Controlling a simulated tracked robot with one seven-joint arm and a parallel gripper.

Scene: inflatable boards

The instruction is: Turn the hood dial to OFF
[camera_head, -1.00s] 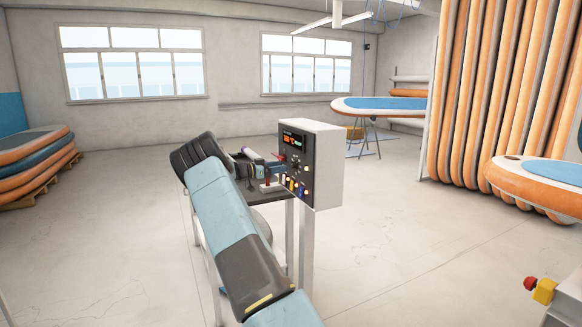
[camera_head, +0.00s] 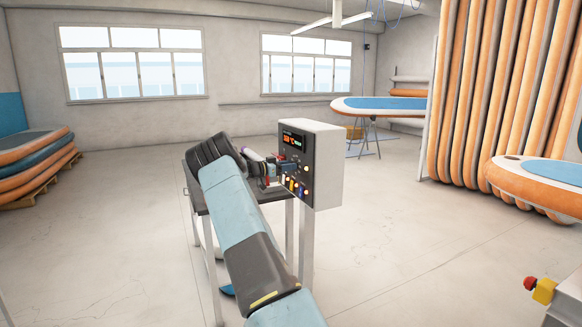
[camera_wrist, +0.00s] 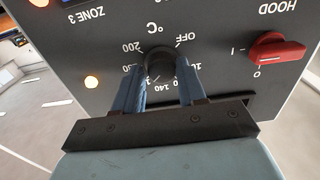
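The red hood dial (camera_wrist: 278,50) is at the right of the panel in the wrist view, which shows the panel upside down. Its handle lies roughly level across the picture, with the "I" mark to its left and "0" below. My gripper (camera_wrist: 165,78) is at a black temperature dial (camera_wrist: 160,62), left of the red dial. Its two blue fingers stand apart on either side of the black dial; I cannot tell whether they touch it. The fingers are clear of the red dial. The control box (camera_head: 327,165) stands beyond my arm in the head view, its front partly hidden.
A dark-topped bench (camera_head: 270,194) stands beside the control box. Stacked boards (camera_head: 35,160) lie at the left, upright boards (camera_head: 505,90) at the right. The floor around is open.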

